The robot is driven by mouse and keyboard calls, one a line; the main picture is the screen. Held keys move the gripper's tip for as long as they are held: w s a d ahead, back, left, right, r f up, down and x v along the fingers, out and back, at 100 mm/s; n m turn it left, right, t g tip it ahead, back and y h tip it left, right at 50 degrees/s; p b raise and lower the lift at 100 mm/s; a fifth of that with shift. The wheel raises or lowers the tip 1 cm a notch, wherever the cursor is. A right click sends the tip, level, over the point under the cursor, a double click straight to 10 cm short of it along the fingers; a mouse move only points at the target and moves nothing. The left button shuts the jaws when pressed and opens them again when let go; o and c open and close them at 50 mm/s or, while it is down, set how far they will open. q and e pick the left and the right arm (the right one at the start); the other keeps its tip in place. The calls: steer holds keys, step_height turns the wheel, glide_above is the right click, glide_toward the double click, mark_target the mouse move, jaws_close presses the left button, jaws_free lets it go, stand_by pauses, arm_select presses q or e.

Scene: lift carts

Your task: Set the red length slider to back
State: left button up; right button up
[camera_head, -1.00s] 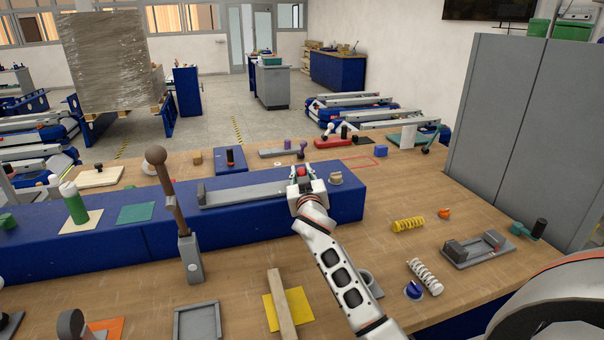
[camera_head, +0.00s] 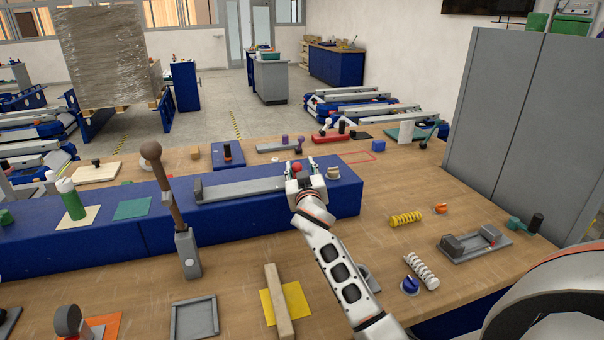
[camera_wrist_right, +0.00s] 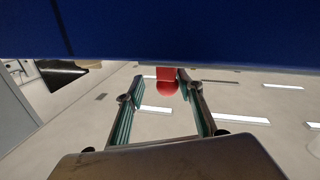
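The red slider's round knob (camera_head: 298,168) shows at the right end of the grey rail (camera_head: 240,188) on the long blue box. My right gripper (camera_head: 300,164) reaches over the box from the front, with its fingers spread on both sides of the knob. In the right wrist view, the red knob (camera_wrist_right: 167,88) and its red stem show between the two fingertips. The left finger is clearly apart from it; the right finger is close, and I cannot tell whether it touches. The gripper hides much of the slider's base. My left gripper is not in view.
A brown-knobbed lever (camera_head: 166,190) stands left of my right arm. A round tan piece (camera_head: 333,173) sits on the box just right of the gripper. A red block with a lever (camera_head: 328,137) lies behind. A grey cabinet (camera_head: 520,130) stands at the right.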

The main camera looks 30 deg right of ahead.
steer(key=shift+s+a+f, duration=0.25)
steer(key=shift+s+f, duration=0.2)
steer(key=shift+f, duration=0.1)
steer(key=r+v, duration=0.1)
steer(key=v, duration=1)
steer(key=shift+r, duration=0.15)
